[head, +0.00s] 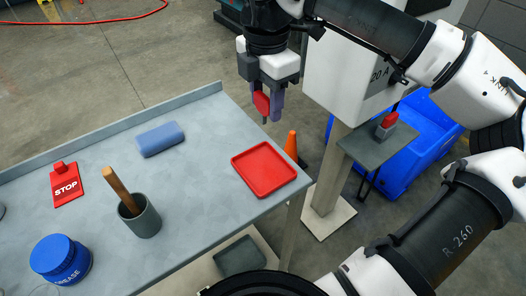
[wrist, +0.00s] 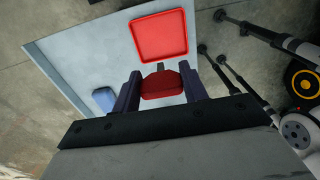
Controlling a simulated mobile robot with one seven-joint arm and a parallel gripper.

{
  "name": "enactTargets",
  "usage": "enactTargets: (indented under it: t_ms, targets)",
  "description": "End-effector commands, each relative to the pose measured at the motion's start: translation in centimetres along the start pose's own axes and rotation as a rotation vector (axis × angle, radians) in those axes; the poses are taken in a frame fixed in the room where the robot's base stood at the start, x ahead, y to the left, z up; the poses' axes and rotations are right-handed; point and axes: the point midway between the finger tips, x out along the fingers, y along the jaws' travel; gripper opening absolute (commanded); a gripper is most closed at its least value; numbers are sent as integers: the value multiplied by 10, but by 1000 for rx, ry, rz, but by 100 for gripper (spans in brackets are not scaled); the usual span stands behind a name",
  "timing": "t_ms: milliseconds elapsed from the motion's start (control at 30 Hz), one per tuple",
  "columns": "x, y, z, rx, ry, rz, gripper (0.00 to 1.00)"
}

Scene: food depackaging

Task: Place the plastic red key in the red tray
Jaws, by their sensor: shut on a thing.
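The plastic red key (head: 262,103) is held between the fingers of my gripper (head: 269,104), well above the table level. In the wrist view the key (wrist: 162,85) shows as a red rounded block between the two dark fingers of my gripper (wrist: 161,90). The red tray (head: 264,170) is a shallow square tray on the right end of the grey table, below my gripper in the head view. The tray also shows in the wrist view (wrist: 159,37), just beyond the key. The tray looks empty. The key's lower part is partly hidden by a finger.
The table (head: 205,185) holds a blue block (head: 160,139), a red STOP tag (head: 66,186), a grey cup (head: 140,217) with a wooden handle and a blue grease jar (head: 61,260). A grey stand (head: 378,150) with a red-topped device and a blue bin (head: 415,165) stand to the right.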

Motion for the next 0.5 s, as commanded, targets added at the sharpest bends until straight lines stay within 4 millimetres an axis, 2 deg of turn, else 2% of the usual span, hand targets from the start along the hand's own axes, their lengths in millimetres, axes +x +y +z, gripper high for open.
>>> enactTargets:
  t_ms: [100,300,500]
  targets:
    - [31,-1,-1,-3,6,-2,21]
    - [80,0,-1,-1,5,0,21]
    - [103,0,0,0,2,1,21]
